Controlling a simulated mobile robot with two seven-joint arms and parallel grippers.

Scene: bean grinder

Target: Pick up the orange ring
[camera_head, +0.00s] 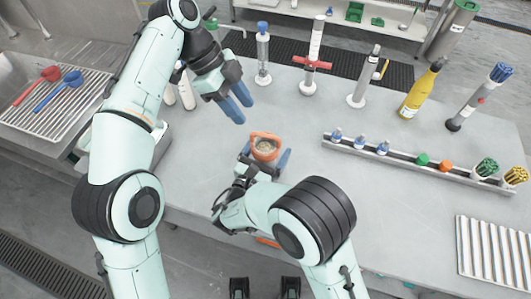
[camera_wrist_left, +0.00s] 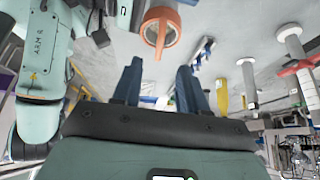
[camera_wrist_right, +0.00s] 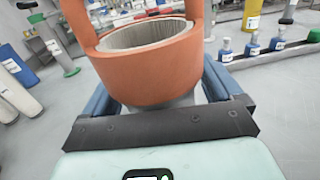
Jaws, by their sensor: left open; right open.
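The orange ring (camera_head: 265,152) is on the table near its front edge, with a pale cup-like part inside it. In the right wrist view the ring (camera_wrist_right: 155,72) fills the upper middle, showing a grooved inner wall and an upright orange part. My right gripper (camera_head: 264,158) is open, with one blue finger on each side of the ring; I cannot tell whether they touch it. My left gripper (camera_head: 236,108) is open and empty, above and behind the ring. The left wrist view also shows the ring (camera_wrist_left: 160,30) beyond the left fingers (camera_wrist_left: 158,72).
A grey rack (camera_head: 400,160) with small bottles and caps lies to the right. Tall tools (camera_head: 312,60) and a yellow bottle (camera_head: 421,92) stand behind. A ribbed tray (camera_head: 480,255) is at the right edge, a sink rack with scoops (camera_head: 48,92) at the left.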

